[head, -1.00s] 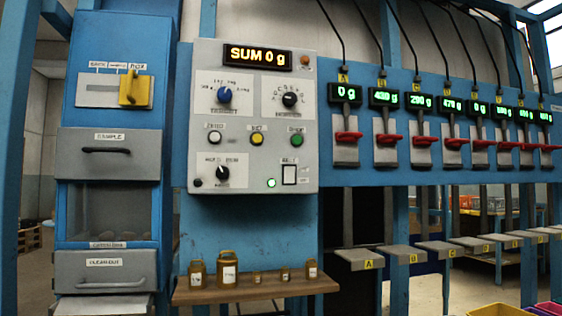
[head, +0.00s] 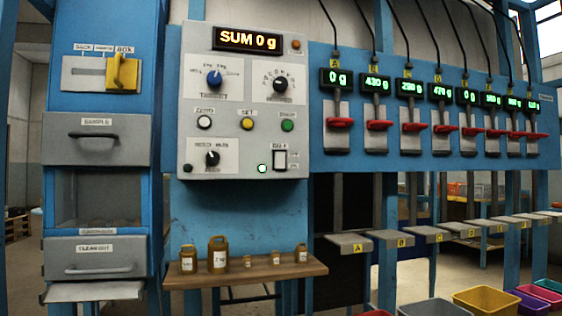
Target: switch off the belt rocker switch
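The belt rocker switch (head: 280,160) is a small white rocker in a dark frame, low on the right of the grey control panel (head: 199,110). A small label sits above it, too blurred to read surely. A lit green-white lamp (head: 262,168) is just to its left. Which way the rocker is tipped cannot be told. The panel's display (head: 246,39) reads SUM 0 g. Neither of my grippers shows in the head view.
A wooden shelf (head: 250,273) with several brass weights stands out below the panel. Red-handled levers (head: 340,122) and grey plates (head: 348,244) line the right. A blue cabinet with drawers (head: 97,138) is on the left. Coloured bins (head: 490,301) stand at lower right.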

